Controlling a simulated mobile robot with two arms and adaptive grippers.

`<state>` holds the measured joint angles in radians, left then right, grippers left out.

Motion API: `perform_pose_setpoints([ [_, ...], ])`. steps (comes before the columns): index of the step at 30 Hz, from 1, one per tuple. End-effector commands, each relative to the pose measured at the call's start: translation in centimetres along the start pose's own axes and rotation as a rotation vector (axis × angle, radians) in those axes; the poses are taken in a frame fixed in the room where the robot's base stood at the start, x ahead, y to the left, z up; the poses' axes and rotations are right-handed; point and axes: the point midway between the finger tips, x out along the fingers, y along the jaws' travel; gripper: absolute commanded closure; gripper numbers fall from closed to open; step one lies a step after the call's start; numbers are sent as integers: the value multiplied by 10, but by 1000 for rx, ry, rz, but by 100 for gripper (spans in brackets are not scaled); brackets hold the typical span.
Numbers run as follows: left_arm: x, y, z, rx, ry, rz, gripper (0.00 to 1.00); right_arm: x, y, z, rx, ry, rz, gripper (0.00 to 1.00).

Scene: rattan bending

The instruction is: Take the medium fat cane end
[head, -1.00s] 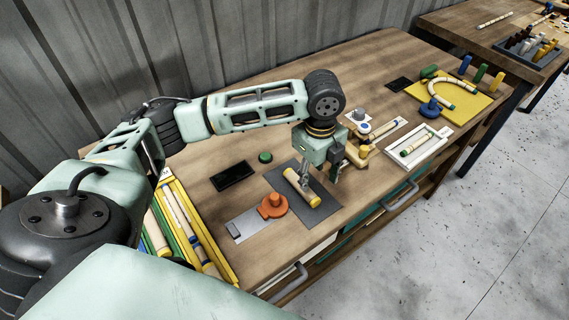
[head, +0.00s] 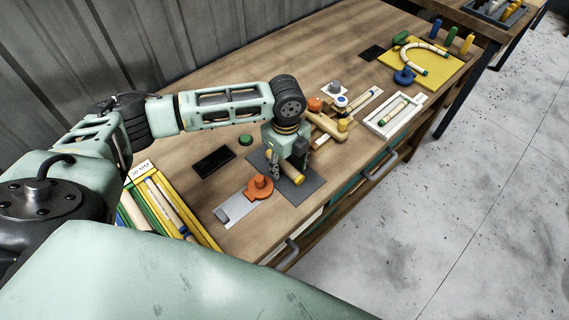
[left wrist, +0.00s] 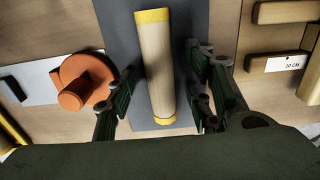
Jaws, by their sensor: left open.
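A thick pale cane piece with yellow ends (head: 293,173) lies on a dark grey mat (head: 310,184) at the front of the bench. My left gripper (head: 287,166) is open, low over the cane, pointing down. In the left wrist view the cane (left wrist: 157,62) runs lengthwise between the two spread fingers (left wrist: 163,75), with a gap on each side. Its near yellow end sits between the fingers. I cannot tell the fingertips' exact height above the mat. My right gripper is not in view.
An orange clamp-like piece (head: 259,187) on a grey plate stands just left of the mat. A yellow rack (head: 203,232) of canes is at the left. A wooden jig (head: 325,124) and white tray (head: 383,125) are at the right. A black pad (head: 213,161) lies behind.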

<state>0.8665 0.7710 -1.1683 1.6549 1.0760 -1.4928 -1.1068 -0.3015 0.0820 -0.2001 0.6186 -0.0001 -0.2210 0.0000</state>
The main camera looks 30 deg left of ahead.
Motion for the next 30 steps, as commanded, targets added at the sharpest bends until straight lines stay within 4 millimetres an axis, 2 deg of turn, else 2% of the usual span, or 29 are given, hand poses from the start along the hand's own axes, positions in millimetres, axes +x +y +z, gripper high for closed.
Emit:
perform_pose_setpoints([
  [4,0,0,0,0,0,0,53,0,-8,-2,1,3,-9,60],
  [20,0,0,0,-1,0,1,100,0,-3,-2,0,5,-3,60],
  [30,-3,0,0,-1,0,0,100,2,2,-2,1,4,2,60],
])
